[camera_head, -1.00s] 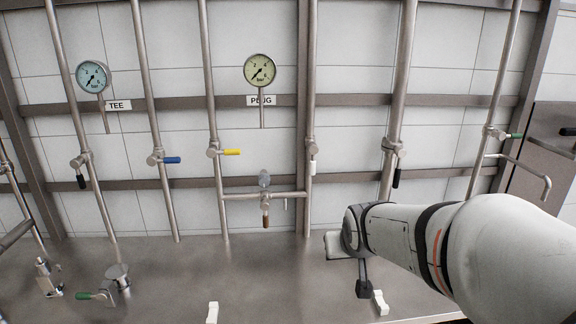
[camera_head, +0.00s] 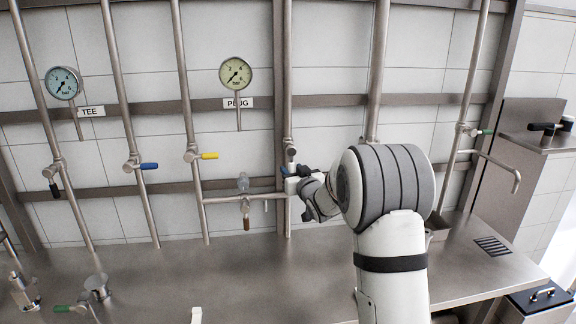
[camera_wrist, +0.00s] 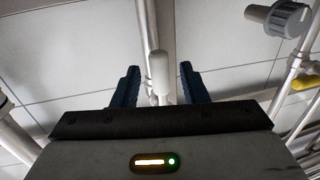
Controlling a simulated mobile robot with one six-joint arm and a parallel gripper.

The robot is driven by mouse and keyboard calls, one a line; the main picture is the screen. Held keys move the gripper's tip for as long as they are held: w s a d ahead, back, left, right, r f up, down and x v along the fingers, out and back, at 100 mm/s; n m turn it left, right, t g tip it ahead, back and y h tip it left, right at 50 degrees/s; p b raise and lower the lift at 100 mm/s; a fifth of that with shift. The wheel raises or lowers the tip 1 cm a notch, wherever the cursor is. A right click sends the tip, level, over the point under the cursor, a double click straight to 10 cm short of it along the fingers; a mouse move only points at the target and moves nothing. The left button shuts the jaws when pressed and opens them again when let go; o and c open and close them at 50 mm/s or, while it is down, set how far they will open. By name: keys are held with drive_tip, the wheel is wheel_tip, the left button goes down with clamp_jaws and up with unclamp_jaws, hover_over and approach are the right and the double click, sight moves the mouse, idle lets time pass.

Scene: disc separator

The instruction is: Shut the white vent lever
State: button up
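The white vent lever (camera_wrist: 159,68) shows in the wrist view as a short white handle in front of a steel pipe. It lies between the two dark blue fingers of my gripper (camera_wrist: 160,78), which are spread apart, with a visible gap on each side of the handle. In the head view my gripper (camera_head: 292,178) is at the pipe right of the PLUG gauge (camera_head: 236,74), just below the valve body (camera_head: 289,150). There the lever is largely hidden by my gripper, and I cannot make out its angle.
A blue lever (camera_head: 149,166) and a yellow lever (camera_head: 208,156) are on pipes to the left. A brown-tipped drain valve (camera_head: 246,222) hangs from the cross pipe close to my gripper's left. The steel counter (camera_head: 240,275) below is mostly clear.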

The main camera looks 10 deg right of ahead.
sight(293, 170)
drive_tip(key=shift+w+a, duration=0.15)
drive_tip(key=shift+w, duration=0.7)
drive_tip(key=shift+w+a, duration=0.15)
drive_tip(key=shift+w, duration=0.7)
clamp_jaws()
